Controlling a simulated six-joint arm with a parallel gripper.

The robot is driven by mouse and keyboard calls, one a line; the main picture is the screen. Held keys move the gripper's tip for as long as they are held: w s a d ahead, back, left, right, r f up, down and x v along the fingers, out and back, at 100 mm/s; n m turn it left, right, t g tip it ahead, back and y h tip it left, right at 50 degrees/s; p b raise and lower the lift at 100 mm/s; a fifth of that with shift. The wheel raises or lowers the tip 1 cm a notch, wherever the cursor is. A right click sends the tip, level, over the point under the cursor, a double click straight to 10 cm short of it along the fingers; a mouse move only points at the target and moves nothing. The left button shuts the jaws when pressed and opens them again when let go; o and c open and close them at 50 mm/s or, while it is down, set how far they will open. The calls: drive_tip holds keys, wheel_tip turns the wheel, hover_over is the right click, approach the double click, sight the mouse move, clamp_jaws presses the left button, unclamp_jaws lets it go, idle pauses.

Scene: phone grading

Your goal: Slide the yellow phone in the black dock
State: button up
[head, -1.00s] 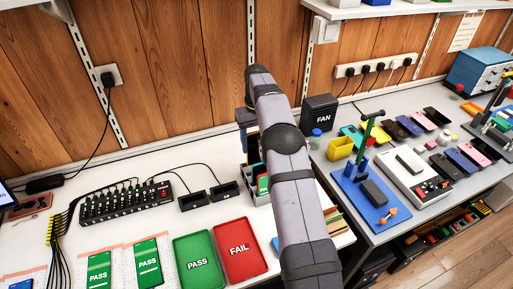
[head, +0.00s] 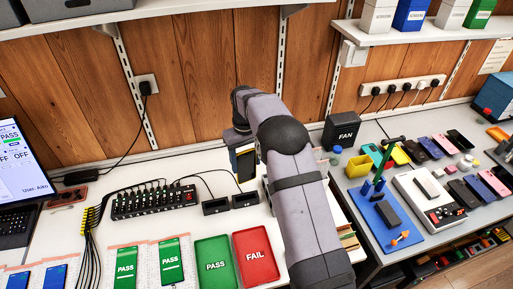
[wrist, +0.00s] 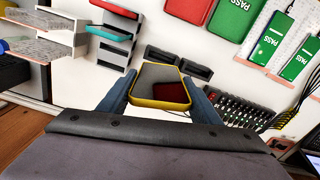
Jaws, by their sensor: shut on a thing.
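The yellow phone (head: 245,164) hangs upright in my gripper (head: 243,148), above the white table in the head view. In the wrist view, the phone (wrist: 161,86) shows a yellow edge and a dark screen, between the two blue-grey fingers of my gripper (wrist: 160,94). Two black docks stand on the table: one at the left (head: 215,207) and one at the right (head: 245,201). The phone is apart from both, above and behind them in the head view. In the wrist view they show partly behind the phone, one (wrist: 160,54) and the other (wrist: 197,71).
A black powered hub (head: 153,204) with cables stands left of the docks. Green PASS (head: 215,265) and red FAIL (head: 256,255) trays lie in front. A tiered rack (wrist: 110,38) with phones is near in the wrist view. My arm hides part of the table.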

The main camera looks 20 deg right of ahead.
sight(245, 180)
drive_tip(key=shift+w+a+f+m, duration=0.1)
drive_tip(key=shift+f+m, duration=0.3)
drive_tip(key=shift+f, duration=0.5)
drive_tip(key=shift+w+a+f+m, duration=0.15)
drive_tip(key=shift+f+m, duration=0.25)
drive_tip(key=shift+f, duration=0.45)
drive_tip(key=shift+w+a+f+m, duration=0.1)
drive_tip(key=shift+f+m, duration=0.3)
drive_tip(key=shift+f, duration=0.5)
drive_tip(key=shift+f, duration=0.15)
drive_tip(key=shift+f+b, duration=1.4)
drive_tip(key=shift+f, duration=0.55)
drive_tip(key=shift+f+b, duration=0.3)
drive_tip(key=shift+f, duration=0.15)
drive_tip(key=shift+f, duration=0.3)
drive_tip(key=shift+f+b, duration=0.35)
drive_tip(key=shift+b, duration=0.05)
drive_tip(key=shift+f, duration=0.35)
drive_tip(key=shift+f+b, duration=0.15)
drive_tip(key=shift+b, duration=0.15)
